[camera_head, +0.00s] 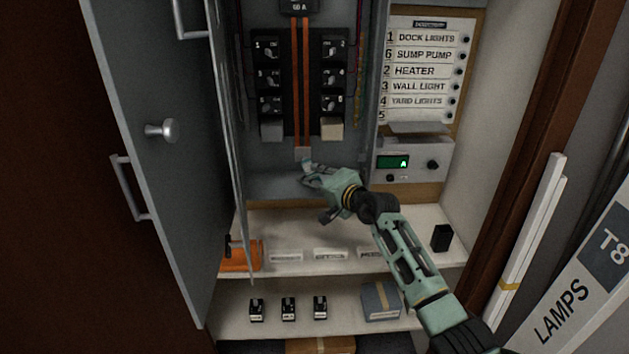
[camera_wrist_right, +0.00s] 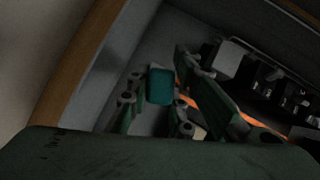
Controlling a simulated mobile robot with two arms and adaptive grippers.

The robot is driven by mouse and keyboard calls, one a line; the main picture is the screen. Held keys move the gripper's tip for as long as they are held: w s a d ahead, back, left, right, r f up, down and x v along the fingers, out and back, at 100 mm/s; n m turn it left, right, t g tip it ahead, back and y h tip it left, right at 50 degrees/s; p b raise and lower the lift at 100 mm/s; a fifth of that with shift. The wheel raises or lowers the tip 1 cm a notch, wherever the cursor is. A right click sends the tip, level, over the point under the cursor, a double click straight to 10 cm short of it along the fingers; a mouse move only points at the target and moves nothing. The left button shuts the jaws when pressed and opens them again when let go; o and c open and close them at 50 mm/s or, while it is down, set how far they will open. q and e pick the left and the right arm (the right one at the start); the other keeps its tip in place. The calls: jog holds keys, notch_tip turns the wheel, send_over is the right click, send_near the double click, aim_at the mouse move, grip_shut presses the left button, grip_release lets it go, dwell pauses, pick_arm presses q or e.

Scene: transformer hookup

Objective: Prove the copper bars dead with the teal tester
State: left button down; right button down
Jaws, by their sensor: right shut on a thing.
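Two upright copper bars (camera_head: 300,85) run down the middle of the open panel between two columns of breakers. Part of the bars shows as an orange strip in the right wrist view (camera_wrist_right: 262,129). My right gripper (camera_head: 309,172) is just below the lower end of the bars. It is shut on the teal tester (camera_wrist_right: 160,86), which sits between the fingers in the right wrist view. In the head view the tester is small and mostly hidden by the fingers, and I cannot tell whether it touches the bars. My left gripper is not in view.
The grey cabinet door (camera_head: 160,110) stands open at the left. A directory board (camera_head: 425,70) and a meter box with a green display (camera_head: 413,160) are at the right. The shelf (camera_head: 350,225) below holds an orange item (camera_head: 241,256), labels and a black block (camera_head: 441,238).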

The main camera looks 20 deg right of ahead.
jog(key=shift+r, duration=0.1)
dwell(0.6)
jog(key=shift+s+a+p, duration=0.15)
jog(key=shift+s+p, duration=0.5)
jog(key=shift+p, duration=0.1)
jog(key=s+p, duration=0.1)
jog(key=s+a+p, duration=0.1)
jog(key=s, duration=0.1)
jog(key=s+p, duration=0.2)
jog(key=shift+s+a, duration=0.2)
jog(key=shift+a, duration=0.1)
